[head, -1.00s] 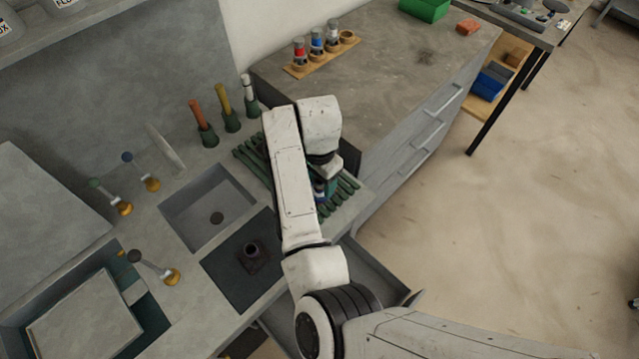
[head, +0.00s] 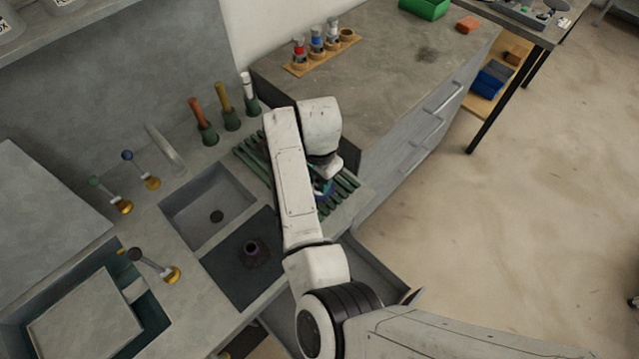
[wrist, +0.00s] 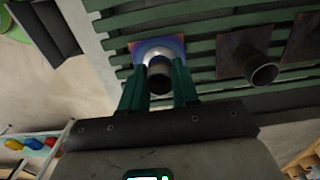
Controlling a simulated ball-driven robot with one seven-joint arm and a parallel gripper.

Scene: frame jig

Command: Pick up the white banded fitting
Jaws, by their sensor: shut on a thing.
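The white banded fitting (wrist: 158,50) shows in the wrist view as a dark pipe stub with a pale ring and a square, blue-purple flange. It is at the green slatted rack (wrist: 205,20). My gripper (wrist: 159,82) has its two green fingers on either side of the stub, shut on it. Whether the flange still touches the slats I cannot tell. In the head view my arm hides most of the gripper, and a bluish bit of the fitting (head: 323,188) shows below my wrist, over the rack (head: 345,190).
Two rusty brown flanged fittings, one clear (wrist: 250,57), sit on the rack to the right. The right-hand bench (head: 400,60) has free room.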

